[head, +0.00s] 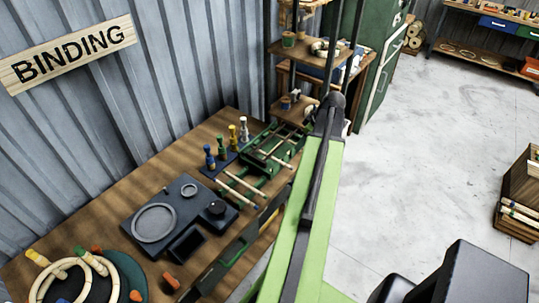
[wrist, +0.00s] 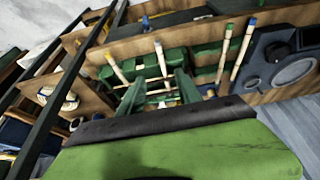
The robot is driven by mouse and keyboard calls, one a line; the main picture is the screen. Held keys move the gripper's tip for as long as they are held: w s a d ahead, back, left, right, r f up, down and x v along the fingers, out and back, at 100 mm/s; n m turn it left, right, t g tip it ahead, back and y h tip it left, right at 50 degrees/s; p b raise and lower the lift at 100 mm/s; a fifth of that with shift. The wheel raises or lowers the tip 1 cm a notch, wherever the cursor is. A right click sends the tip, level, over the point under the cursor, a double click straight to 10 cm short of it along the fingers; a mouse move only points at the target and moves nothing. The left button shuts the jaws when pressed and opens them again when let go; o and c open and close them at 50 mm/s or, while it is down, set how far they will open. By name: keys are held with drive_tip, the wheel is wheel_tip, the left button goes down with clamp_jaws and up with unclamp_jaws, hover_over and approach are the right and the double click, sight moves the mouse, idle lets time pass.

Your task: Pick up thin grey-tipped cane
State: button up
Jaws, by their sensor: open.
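Several pale canes rest on a green rack (head: 262,168) on the wooden workbench in the head view. In the wrist view the rack (wrist: 205,56) carries upright-looking canes, one with a green tip (wrist: 223,58) and one with a blue tip (wrist: 242,52). Two other pale canes, one at left (wrist: 117,69) and one near the middle (wrist: 161,58), stand out too.
Small coloured-top bottles (head: 222,147) stand behind the rack. Wooden shelves (head: 310,60) and a green cabinet (head: 378,70) stand beyond.

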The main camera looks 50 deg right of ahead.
drive_tip(key=b, duration=1.1)
hover_over(287, 165)
drive_tip(key=s, duration=0.2)
drive_tip(key=f, duration=1.1)
drive_tip(key=shift+s+d+f, duration=0.1)
drive_tip(key=shift+d+f, duration=0.05)
drive_tip(key=shift+d, duration=0.1)
drive_tip(key=b+x, duration=0.4)
drive_tip(key=x, duration=0.1)
drive_tip(key=shift+a+f+b, duration=0.1)
drive_tip(key=shift+f+b, duration=0.05)
drive_tip(key=shift+b, duration=0.15)
drive_tip(key=shift+r, duration=0.2)
clamp_jaws()
